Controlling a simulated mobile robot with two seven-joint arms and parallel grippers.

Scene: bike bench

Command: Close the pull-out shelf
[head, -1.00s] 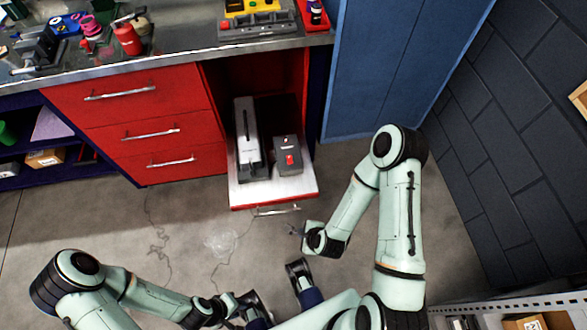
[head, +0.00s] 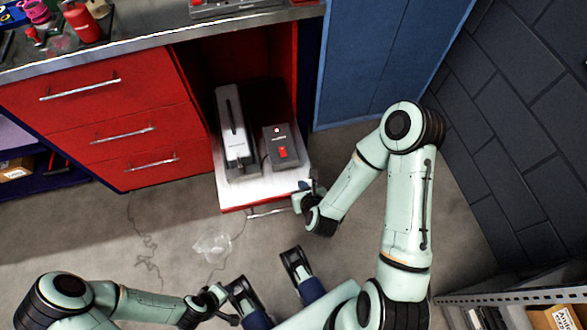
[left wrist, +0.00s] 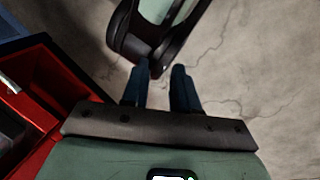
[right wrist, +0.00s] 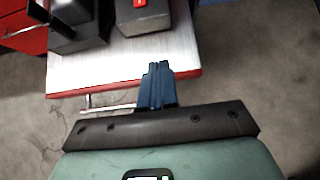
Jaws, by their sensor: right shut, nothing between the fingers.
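The pull-out shelf (head: 244,194) stands out of the open bay at the right end of the red cabinet. It has a white top, a red front edge and a bar handle (head: 268,212). The shelf also shows in the right wrist view (right wrist: 120,63). My right gripper (head: 309,188) is shut and empty at the shelf's front right corner. In the right wrist view its fingertips (right wrist: 157,66) overlap the red front edge, right of the handle; contact cannot be told. My left gripper (left wrist: 159,85) is open and empty above the floor, away from the shelf.
A tall grey machine (head: 235,130) and a grey box with a red switch (head: 283,148) stand on the shelf. Closed red drawers (head: 120,130) are to its left. A blue cabinet (head: 375,60) stands to the right.

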